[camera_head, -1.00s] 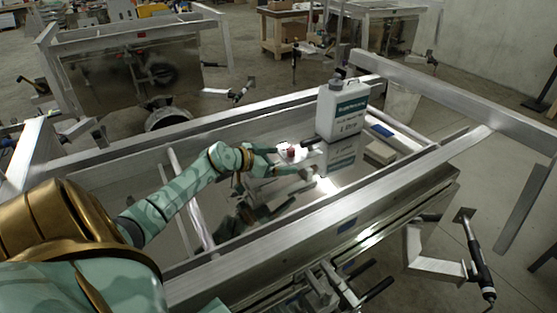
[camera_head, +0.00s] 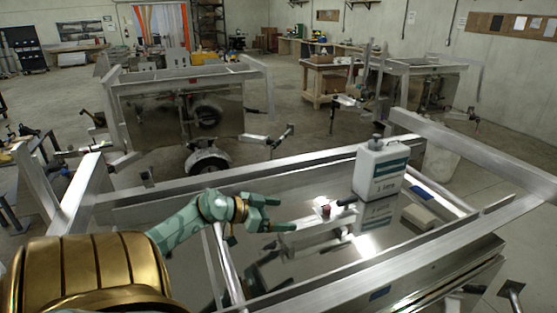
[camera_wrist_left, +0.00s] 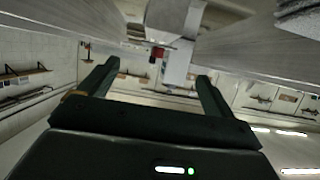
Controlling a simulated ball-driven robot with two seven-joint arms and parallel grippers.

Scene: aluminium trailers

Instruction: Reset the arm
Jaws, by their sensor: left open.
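My left arm comes in from the left over the open aluminium trailer bed. My left gripper (camera_head: 280,214) is open and empty, with its two green fingers apart. It is left of a small red-topped object (camera_head: 323,206) and clear of the white jug (camera_head: 380,170). In the left wrist view both dark fingers (camera_wrist_left: 155,80) are spread with nothing between them. A small red thing (camera_wrist_left: 157,52) shows beyond them. My right gripper is not in view.
The trailer's frame rails (camera_head: 440,242) surround the reflective bed. A second trailer (camera_head: 170,115) stands behind, and a wooden workbench (camera_head: 322,80) is farther back. Open floor lies between them.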

